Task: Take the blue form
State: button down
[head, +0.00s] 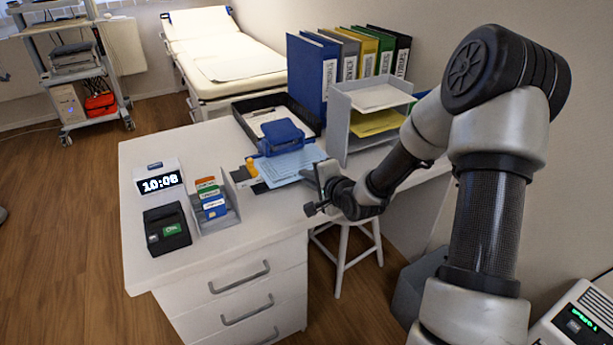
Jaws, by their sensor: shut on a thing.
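The blue form (290,166) is a light blue printed sheet near the middle of the white desk. My gripper (318,178) is at its right edge, near the desk's front, and is shut on the form. The fingertips are small and partly hidden by the gripper body, so the exact grip point is hard to see. A dark blue object (281,136) sits at the form's back edge. I cannot tell whether it touches the sheet.
A black tray (240,112) with papers lies behind. A grey paper rack (338,125) and several upright binders (318,75) stand at the back right. A card holder (228,214), a clock (159,182) and a black device (167,229) occupy the desk's left. A stool (345,255) stands below.

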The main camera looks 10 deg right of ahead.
jog(key=shift+s+d+p, duration=0.2)
jog(key=shift+s+d, duration=0.05)
jog(key=shift+s, duration=0.5)
jog(key=shift+s+d+p, duration=0.15)
jog(key=shift+s+d, duration=0.05)
jog(key=shift+s, duration=0.55)
jog(key=shift+s+d+p, duration=0.2)
jog(key=shift+s+d, duration=0.05)
jog(key=shift+s, duration=0.5)
jog(key=f+p+v, duration=0.2)
jog(key=p+v, duration=0.1)
jog(key=v, duration=0.8)
jog(key=shift+s+p, duration=0.4)
